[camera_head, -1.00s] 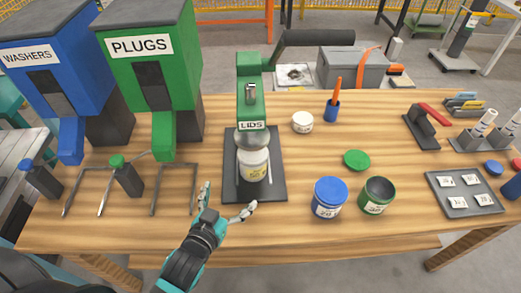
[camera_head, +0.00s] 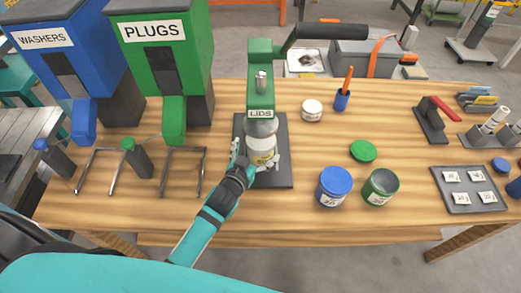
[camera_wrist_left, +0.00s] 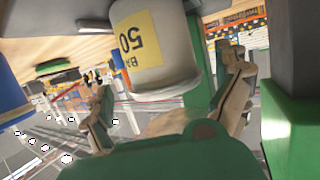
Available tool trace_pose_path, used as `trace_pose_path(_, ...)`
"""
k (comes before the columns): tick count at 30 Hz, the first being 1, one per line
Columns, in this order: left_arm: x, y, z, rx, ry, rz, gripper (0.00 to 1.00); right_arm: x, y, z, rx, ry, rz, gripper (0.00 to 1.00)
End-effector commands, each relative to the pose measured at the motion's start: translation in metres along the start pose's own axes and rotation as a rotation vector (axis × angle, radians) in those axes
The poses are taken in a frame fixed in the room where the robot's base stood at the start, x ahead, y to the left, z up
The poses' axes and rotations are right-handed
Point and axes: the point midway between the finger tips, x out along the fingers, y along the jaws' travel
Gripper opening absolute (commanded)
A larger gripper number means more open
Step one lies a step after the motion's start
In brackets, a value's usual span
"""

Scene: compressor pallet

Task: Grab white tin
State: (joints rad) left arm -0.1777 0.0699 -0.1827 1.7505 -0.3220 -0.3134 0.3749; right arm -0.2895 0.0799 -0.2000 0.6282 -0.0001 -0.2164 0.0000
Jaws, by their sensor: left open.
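A white tin (camera_head: 261,146) with a yellow label stands on the dark base plate of the green LIDS press (camera_head: 261,80), under its head. In the left wrist view the white tin (camera_wrist_left: 155,45) fills the upper middle, its label reading 50. My left gripper (camera_head: 254,158) is open, with one finger on each side of the tin's lower front. In the left wrist view the fingers stand either side of the tin, with a gap visible at the right; contact cannot be told. The gripper hides part of the tin. My right gripper is not in view.
A blue tin (camera_head: 334,187), a green tin (camera_head: 380,187) and a green lid (camera_head: 363,151) are further right. The PLUGS dispenser (camera_head: 163,60) and metal stands (camera_head: 184,172) are left. The table's front middle is clear.

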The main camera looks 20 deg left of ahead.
Motion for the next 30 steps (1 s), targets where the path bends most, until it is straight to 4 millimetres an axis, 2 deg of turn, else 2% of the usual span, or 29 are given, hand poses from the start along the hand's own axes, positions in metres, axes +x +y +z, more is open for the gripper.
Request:
trace_pose_path(9,0.041,-0.001,0.003,-0.002,0.002,0.000,1.00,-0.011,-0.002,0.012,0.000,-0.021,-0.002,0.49)
trace_pose_path(19,0.048,-0.002,0.005,0.000,0.000,0.000,1.00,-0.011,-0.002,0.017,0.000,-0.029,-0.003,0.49)
trace_pose_path(30,0.048,-0.002,0.005,0.000,0.000,0.000,0.52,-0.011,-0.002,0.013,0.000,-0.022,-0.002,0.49)
